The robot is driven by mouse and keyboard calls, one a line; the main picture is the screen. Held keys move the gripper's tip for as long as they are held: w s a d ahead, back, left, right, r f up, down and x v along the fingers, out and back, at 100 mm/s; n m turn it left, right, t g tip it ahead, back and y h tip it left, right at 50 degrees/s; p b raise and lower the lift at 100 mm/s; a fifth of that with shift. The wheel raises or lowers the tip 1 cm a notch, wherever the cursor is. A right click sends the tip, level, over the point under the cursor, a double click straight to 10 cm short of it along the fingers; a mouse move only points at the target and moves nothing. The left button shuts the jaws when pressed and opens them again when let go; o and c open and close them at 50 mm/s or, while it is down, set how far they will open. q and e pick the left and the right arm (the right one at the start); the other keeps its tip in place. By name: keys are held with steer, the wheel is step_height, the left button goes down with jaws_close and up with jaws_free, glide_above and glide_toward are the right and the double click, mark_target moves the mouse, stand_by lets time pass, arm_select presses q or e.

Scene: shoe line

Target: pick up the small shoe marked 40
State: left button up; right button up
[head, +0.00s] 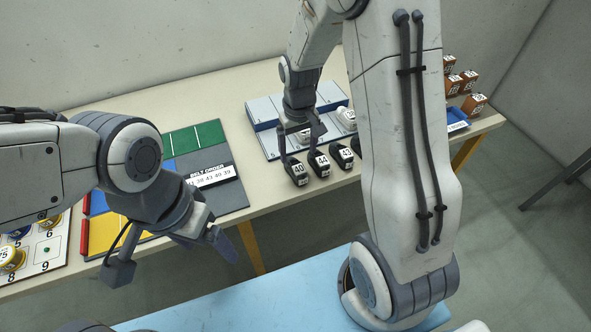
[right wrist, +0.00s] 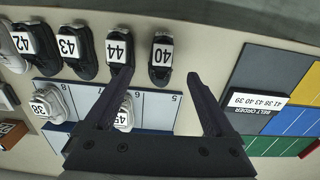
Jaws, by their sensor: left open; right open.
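The small dark shoe marked 40 (head: 297,173) stands at the left end of a row of dark shoes near the table's front edge. It also shows in the right wrist view (right wrist: 161,60), label upside down. My right gripper (head: 301,141) is open and empty above the near edge of the rack. In the right wrist view its fingertips (right wrist: 159,76) lie to either side of the shoe's line, with the shoe just beyond them; contact cannot be told. My left gripper (head: 171,256) is open and empty in front of the table.
The shoe marked 44 (head: 319,163) stands close beside the 40, followed by the 43 (head: 343,156). Behind is a numbered rack (head: 263,112) with light shoes. The coloured belt order board (head: 232,190) lies left. Orange boxes (head: 474,103) stand at the right.

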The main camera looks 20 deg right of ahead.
mark_target(297, 166)
steer(key=shift+s+a+f+p, duration=0.1)
steer(key=shift+f+p, duration=0.15)
steer(key=shift+f, duration=1.55)
steer(key=shift+a+f+p, duration=0.1)
steer(key=shift+f+p, duration=0.1)
steer(key=shift+f, duration=1.55)
jaws_close()
steer(key=shift+r, duration=0.15)
